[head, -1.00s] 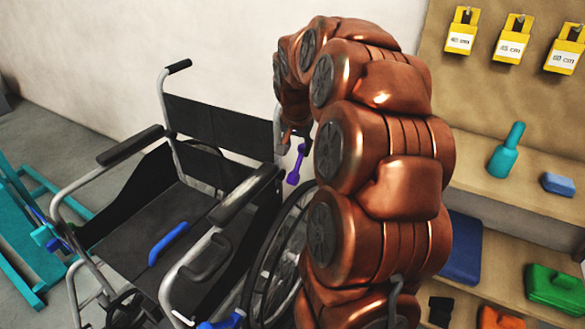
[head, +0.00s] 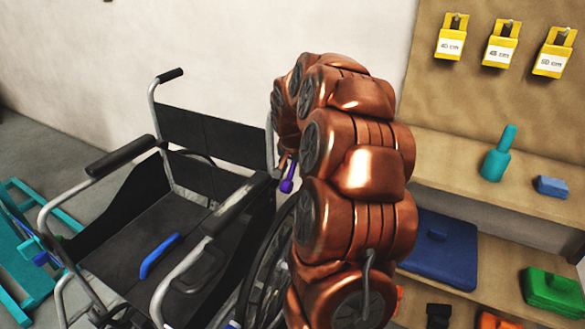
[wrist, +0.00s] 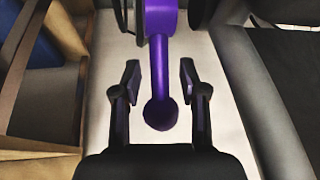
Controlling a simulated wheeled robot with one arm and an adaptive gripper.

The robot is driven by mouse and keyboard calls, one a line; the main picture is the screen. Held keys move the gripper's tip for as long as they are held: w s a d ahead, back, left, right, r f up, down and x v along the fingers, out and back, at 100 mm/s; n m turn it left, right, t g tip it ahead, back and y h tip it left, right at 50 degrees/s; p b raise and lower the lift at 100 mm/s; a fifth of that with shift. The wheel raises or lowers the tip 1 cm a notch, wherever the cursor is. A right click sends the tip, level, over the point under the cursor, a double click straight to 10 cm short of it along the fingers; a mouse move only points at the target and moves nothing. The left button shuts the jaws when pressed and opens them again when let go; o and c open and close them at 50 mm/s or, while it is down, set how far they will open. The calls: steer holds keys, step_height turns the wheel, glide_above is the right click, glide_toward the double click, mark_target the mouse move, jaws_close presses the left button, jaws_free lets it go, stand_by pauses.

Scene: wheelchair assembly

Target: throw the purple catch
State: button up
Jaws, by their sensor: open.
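The purple catch (head: 288,184) sits at the back right of the black wheelchair (head: 190,135), beside the seat and partly hidden by my arm. In the wrist view the catch (wrist: 160,75) shows as a purple lever with a round knob at its lower end. My gripper (wrist: 160,75) is open, with one finger on each side of the lever and a visible gap on both sides. In the head view my gripper is mostly hidden behind my copper arm. A blue part (head: 158,254) lies along the wheelchair seat.
Shelves (head: 520,195) at the right hold a teal bottle-like item (head: 497,158), a blue block (head: 551,187), a blue case (head: 437,248) and a green case (head: 553,291). Yellow labelled holders (head: 499,50) hang above. A teal frame (head: 30,270) stands at the left. The wheelchair wheel (head: 268,270) is close to my arm.

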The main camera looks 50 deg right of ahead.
steer(key=shift+c, duration=0.2)
jaws_close()
stand_by(0.5)
